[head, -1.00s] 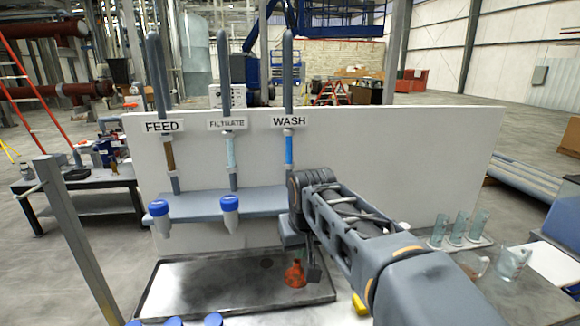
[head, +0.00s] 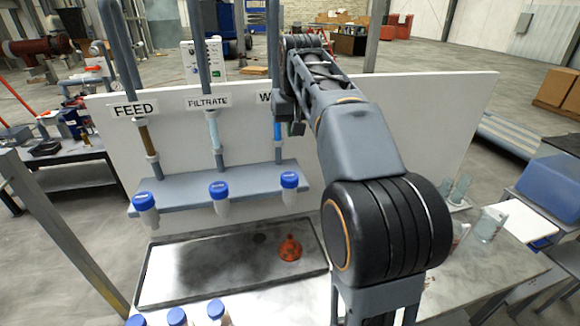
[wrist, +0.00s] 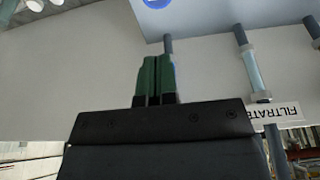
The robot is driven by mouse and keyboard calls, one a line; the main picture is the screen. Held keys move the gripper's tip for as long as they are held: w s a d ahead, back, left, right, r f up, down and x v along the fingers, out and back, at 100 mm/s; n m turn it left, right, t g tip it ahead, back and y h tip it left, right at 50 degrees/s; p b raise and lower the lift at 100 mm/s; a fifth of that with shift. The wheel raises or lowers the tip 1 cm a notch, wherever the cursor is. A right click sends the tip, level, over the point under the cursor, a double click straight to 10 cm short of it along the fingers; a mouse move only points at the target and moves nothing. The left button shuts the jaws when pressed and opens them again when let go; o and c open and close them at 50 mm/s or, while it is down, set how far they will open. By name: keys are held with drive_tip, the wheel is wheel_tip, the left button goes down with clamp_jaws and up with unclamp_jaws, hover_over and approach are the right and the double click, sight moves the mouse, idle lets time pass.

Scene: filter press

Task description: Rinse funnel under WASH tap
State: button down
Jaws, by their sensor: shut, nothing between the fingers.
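The orange-red funnel (head: 290,248) sits wide end down on the dark metal tray (head: 165,301), toward its right end. The WASH sign (head: 263,97) is mostly hidden behind my arm; only its first letter shows. Below it are the blue tube (head: 277,132) and the blue-capped WASH tap (head: 290,181), which hangs from the grey shelf above the funnel. My gripper (head: 297,128) is raised in front of the panel beside the blue tube, well above the funnel. In the wrist view its green fingers (wrist: 156,62) are together and empty.
The FEED tap (head: 145,201) and FILTRATE tap (head: 219,190) hang farther left. Several blue-capped bottles (head: 177,317) stand at the front edge. Glassware (head: 488,224) stands to the right, partly behind my arm. A grey post (head: 62,235) rises at the left. The tray's left part is clear.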

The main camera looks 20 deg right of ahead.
drive_tip(key=p, duration=0.1)
approach(290, 177)
drive_tip(key=w+f, duration=0.2)
drive_tip(key=f, duration=0.1)
drive_tip(key=w+f, duration=0.1)
drive_tip(key=f, duration=0.1)
drive_tip(key=shift+d, duration=0.25)
drive_tip(key=shift+f+p, duration=0.35)
drive_tip(key=shift+f, duration=0.4)
drive_tip(key=shift+f, duration=0.1)
drive_tip(key=shift+f+b, duration=0.8)
drive_tip(key=shift+f, duration=0.05)
drive_tip(key=shift+s+f, duration=0.1)
drive_tip(key=shift+f, duration=0.1)
